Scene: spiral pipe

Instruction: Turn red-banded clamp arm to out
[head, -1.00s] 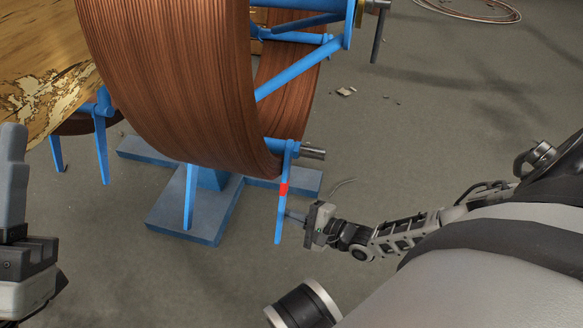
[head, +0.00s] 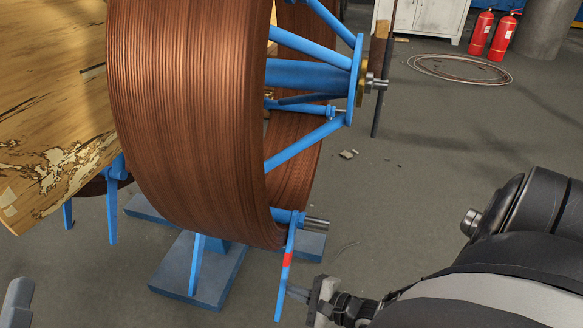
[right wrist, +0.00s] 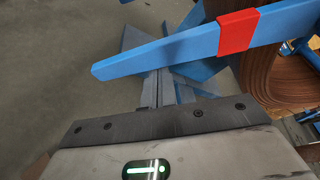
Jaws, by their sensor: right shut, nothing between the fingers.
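The red-banded clamp arm (head: 284,277) is a blue bar with a red band (head: 288,259). It hangs down, slightly tilted, from a pivot at the lower right of the copper pipe coil (head: 190,120). In the right wrist view the clamp arm (right wrist: 165,55) crosses the top, its free end at the left. My right gripper (head: 291,291) is shut and empty, its fingertips beside the arm's lower part, below the band. In the right wrist view the shut fingers (right wrist: 163,78) reach up to the bar; I cannot tell if they touch it. My left gripper (head: 18,298) shows only partly at the lower left edge.
The coil sits on a blue spoked frame (head: 315,75) with a blue floor base (head: 196,272). Another blue clamp arm (head: 196,265) hangs left of the red-banded one. A worn wooden panel (head: 50,120) stands at left. The floor to the right is mostly clear.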

